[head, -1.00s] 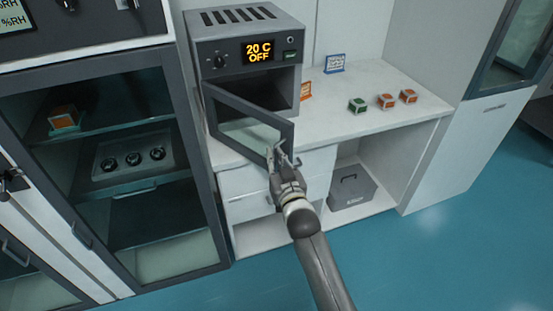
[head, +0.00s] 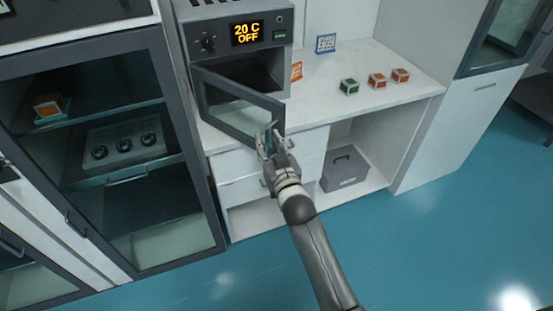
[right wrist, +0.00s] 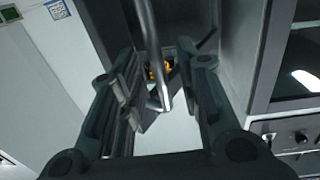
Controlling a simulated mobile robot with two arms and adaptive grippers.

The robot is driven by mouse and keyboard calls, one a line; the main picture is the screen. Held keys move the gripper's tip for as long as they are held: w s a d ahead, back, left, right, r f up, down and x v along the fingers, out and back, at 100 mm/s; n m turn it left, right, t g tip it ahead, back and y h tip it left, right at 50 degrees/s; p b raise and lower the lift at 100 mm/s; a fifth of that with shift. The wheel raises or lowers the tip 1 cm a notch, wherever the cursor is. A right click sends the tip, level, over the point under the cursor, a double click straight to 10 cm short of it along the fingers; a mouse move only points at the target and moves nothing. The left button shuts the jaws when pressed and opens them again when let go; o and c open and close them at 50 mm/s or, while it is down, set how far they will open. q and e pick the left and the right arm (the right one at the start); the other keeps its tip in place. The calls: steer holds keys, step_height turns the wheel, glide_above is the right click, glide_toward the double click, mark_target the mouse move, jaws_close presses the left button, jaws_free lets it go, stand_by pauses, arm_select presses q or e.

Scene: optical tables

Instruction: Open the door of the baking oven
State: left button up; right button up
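The baking oven (head: 207,22) is grey and stands on the white counter, its display reading "20 C OFF". Its glass-paned door (head: 238,113) is hinged at the left and stands partly open, swung out over the counter's front edge. My right gripper (head: 270,139) is at the free, right-hand end of the door, by the handle. In the right wrist view, the two fingers of this gripper (right wrist: 162,95) are apart, and the metal handle bar (right wrist: 152,50) runs between them with visible gaps. My left gripper is not in view.
A glass-fronted cabinet (head: 190,120) stands close left of the oven. Small green and orange boxes (head: 377,80) sit on the counter (head: 340,105) at right. A grey box (head: 345,168) is in the open bay below. The blue floor in front is clear.

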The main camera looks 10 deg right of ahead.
steer(key=s+d, duration=0.1)
steer(key=s, duration=0.9)
steer(key=shift+s+d, duration=0.15)
steer(key=shift+s, duration=0.1)
steer(key=shift+c, duration=0.5)
